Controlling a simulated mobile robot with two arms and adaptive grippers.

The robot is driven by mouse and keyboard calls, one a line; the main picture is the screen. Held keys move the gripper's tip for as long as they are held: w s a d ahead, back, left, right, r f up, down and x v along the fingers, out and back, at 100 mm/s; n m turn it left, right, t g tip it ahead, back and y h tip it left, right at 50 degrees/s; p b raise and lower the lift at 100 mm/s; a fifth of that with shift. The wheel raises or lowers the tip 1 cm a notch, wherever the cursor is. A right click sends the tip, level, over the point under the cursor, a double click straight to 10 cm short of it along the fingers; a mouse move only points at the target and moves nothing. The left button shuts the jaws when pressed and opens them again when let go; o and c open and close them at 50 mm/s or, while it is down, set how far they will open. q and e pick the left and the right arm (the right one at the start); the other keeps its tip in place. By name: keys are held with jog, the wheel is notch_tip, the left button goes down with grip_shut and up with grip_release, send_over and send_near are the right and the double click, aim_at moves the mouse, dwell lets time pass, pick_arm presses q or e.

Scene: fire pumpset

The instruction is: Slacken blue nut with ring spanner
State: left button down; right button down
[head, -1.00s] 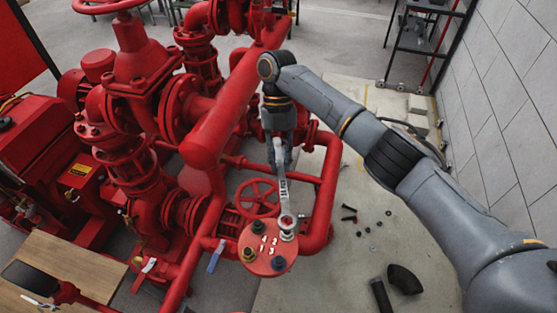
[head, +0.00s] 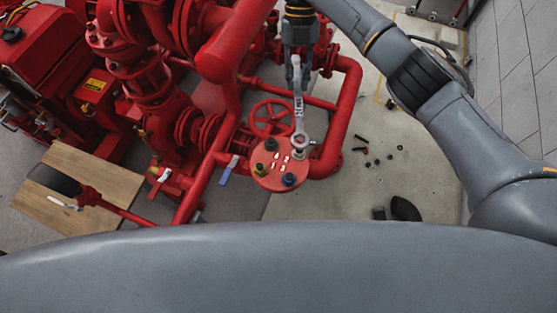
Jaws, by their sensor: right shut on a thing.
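The ring spanner (head: 298,103) is a long silver tool with dark lettering. My right gripper (head: 297,73) is shut on its upper end. Its lower ring end (head: 300,140) lies over the upper right nut position of a round red flange (head: 278,184); I cannot tell whether it is seated around that nut. The blue nut (head: 289,179) is at the flange's lower right, apart from the spanner. A black nut (head: 271,144) and a yellow nut (head: 261,169) are also on the flange. My left gripper is not in view.
Red pipes (head: 348,105) and a red handwheel (head: 273,117) surround the flange. A blue lever (head: 228,170) is at its left. A wooden table (head: 110,177) stands lower left. Loose dark parts (head: 404,208) lie on the floor to the right. A grey part of mine covers the bottom.

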jog(key=shift+r, duration=0.1)
jog(key=shift+d+r+p, duration=0.15)
jog(key=shift+p, duration=0.3)
jog(key=s+d+r+m+y+p, duration=0.2)
jog(key=s+d+m+p, duration=0.2)
jog(key=s+p, duration=0.5)
jog(key=m+p, duration=0.2)
jog(key=shift+d+t+y+p, duration=0.3)
jog(key=shift+t, duration=0.1)
jog(key=shift+w, duration=0.1)
jog(key=shift+r, duration=0.1)
jog(key=shift+f+b, duration=1.8)
jog(key=shift+f, duration=0.75)
jog(key=shift+d+f+b, duration=0.1)
jog(key=shift+f+b, duration=0.85)
jog(key=shift+f, duration=0.45)
